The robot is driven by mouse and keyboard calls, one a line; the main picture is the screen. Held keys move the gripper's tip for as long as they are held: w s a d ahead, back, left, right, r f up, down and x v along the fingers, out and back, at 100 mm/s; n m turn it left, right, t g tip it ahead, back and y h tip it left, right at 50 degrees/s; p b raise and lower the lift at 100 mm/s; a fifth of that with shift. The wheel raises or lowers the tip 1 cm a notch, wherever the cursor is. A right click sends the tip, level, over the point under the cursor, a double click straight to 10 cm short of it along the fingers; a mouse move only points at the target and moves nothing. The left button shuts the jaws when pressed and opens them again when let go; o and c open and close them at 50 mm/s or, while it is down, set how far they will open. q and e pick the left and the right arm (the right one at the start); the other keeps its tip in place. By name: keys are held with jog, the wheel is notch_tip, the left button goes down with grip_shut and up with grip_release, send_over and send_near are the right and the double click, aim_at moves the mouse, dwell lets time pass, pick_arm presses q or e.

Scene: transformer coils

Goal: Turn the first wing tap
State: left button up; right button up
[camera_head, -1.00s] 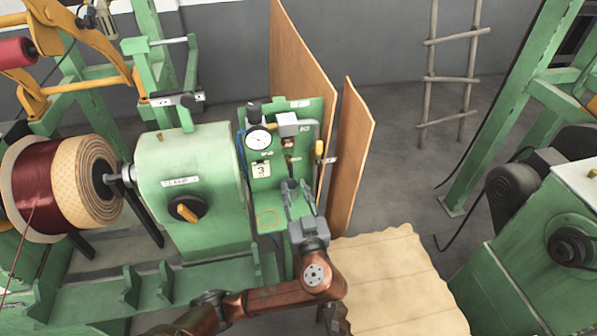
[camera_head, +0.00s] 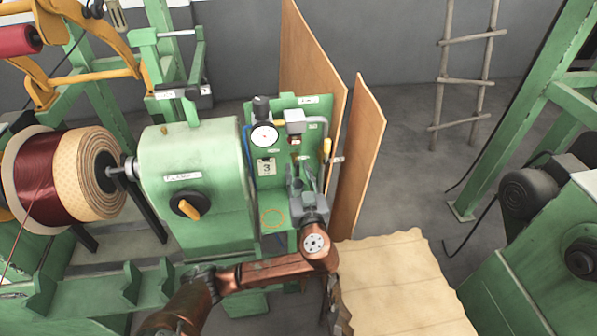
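A green panel (camera_head: 263,182) carries a round white gauge (camera_head: 264,136), pipes and small fittings. A yellow-handled fitting (camera_head: 327,148) sits at its right edge, and a smaller yellow-tipped fitting (camera_head: 297,156) shows just above my gripper. I cannot tell which of them is the first wing tap. My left gripper (camera_head: 301,180) is in front of the panel's lower right part, fingers pointing up and apart, with nothing seen between them. It is below the yellow-handled fitting; contact with the panel cannot be told.
A green machine housing (camera_head: 190,158) with a yellow-handled knob (camera_head: 187,206) stands left of the panel, beside a coil (camera_head: 65,175). Brown boards (camera_head: 358,150) stand close on the right. A wooden platform (camera_head: 400,285) lies at lower right.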

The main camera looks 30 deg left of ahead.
pick_arm(q)
jog(key=shift+c, duration=0.3)
grip_shut()
